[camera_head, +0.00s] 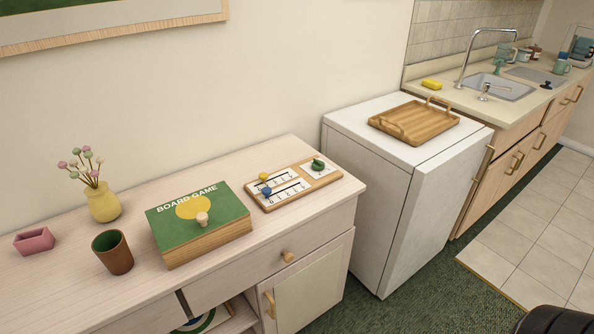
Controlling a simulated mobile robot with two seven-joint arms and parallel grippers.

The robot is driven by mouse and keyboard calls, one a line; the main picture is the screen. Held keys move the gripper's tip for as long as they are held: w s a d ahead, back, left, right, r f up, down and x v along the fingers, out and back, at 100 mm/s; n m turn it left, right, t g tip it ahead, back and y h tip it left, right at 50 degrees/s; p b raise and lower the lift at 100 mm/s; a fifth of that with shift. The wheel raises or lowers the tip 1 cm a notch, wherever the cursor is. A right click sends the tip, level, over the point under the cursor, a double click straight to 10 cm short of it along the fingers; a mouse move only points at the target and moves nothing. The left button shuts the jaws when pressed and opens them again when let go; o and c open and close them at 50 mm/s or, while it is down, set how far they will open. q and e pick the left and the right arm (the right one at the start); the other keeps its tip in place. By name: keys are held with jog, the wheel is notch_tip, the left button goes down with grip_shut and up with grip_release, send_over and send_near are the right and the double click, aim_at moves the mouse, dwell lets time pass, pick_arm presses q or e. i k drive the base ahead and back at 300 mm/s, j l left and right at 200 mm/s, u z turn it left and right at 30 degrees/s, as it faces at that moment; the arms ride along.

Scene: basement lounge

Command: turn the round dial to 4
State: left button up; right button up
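A wooden board (291,199) lies flat on top of the pale wooden cabinet, near its right end. The round dial (318,165) is a small green knob on a white square at the board's right end. Its pointing direction and the numbers around it are too small to read. Left of it on the board are two white scales with a yellow knob (264,176) and a blue knob (267,190). Neither of my grippers shows in the head view.
On the cabinet top (60,285) stand a green board game box (170,223), a brown cup (113,252), a yellow flower vase (103,203) and a pink dish (34,241). A white appliance (365,126) with a wooden tray (446,124) stands to the right. Green carpet (430,300) lies in front.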

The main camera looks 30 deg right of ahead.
aim_at(317, 165)
jog(key=u, duration=0.3)
jog(key=l+u, duration=0.3)
jog(key=l, duration=0.15)
jog(key=k+l+u, duration=0.1)
jog(key=l+u, duration=0.25)
jog(key=k+l, duration=0.1)
jog(key=l, duration=0.25)
jog(key=l+u, duration=0.15)
jog(key=l, duration=0.15)
jog(key=k+l, duration=0.15)
jog(key=l, duration=0.15)
jog(key=u, duration=0.05)
